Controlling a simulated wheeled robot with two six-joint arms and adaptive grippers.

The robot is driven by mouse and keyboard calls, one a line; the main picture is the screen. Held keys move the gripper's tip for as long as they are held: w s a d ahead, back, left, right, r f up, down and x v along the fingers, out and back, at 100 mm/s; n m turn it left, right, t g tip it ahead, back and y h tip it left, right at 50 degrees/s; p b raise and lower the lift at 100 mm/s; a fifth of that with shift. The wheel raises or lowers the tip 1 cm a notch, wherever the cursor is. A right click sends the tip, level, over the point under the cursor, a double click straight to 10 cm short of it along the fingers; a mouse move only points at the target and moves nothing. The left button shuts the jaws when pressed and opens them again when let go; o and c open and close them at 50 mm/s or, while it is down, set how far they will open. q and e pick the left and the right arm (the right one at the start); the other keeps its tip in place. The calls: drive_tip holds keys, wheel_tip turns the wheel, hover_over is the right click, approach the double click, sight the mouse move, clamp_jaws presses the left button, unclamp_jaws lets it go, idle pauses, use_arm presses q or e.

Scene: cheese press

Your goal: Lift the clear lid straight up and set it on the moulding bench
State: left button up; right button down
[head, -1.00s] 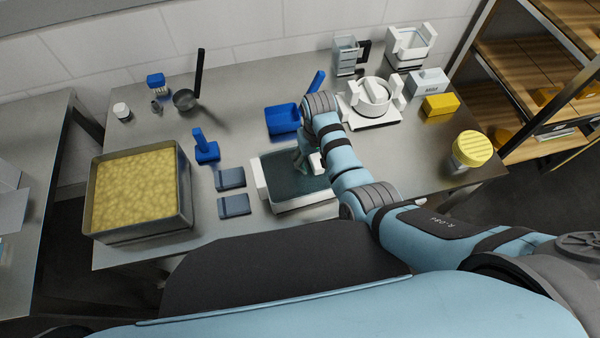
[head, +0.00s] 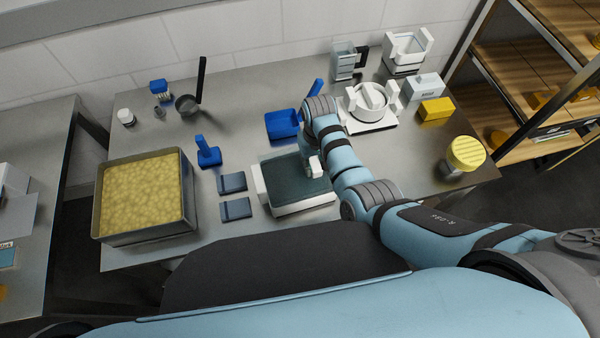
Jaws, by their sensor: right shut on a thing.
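The clear, teal-tinted lid (head: 285,178) lies over a low white tray (head: 303,209) near the front middle of the steel bench (head: 225,120). A small white block (head: 316,167) shows at the lid's right part, just by my gripper. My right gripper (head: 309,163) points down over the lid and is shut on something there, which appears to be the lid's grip. The wrist and forearm hide its fingertips and the lid's right side. I cannot tell whether the lid is clear of the tray. My left gripper is not in view.
A pan of yellow curd (head: 145,194) stands at left. Two dark blue pads (head: 233,182), a blue stamp-like tool (head: 207,152) and a blue scoop (head: 282,124) lie near the lid. A white press (head: 370,103) and yellow-lidded jar (head: 465,153) are at right.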

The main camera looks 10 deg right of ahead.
drive_tip(key=shift+a, duration=0.1)
wheel_tip(320, 180, up, 2)
drive_tip(key=p, duration=0.2)
drive_tip(key=shift+w+r+p, duration=0.1)
drive_tip(key=shift+r+p, duration=0.15)
drive_tip(key=shift+p, duration=0.15)
drive_tip(key=shift+r, duration=0.3)
drive_tip(key=shift+a+r, duration=0.1)
drive_tip(key=shift+r, duration=1.85)
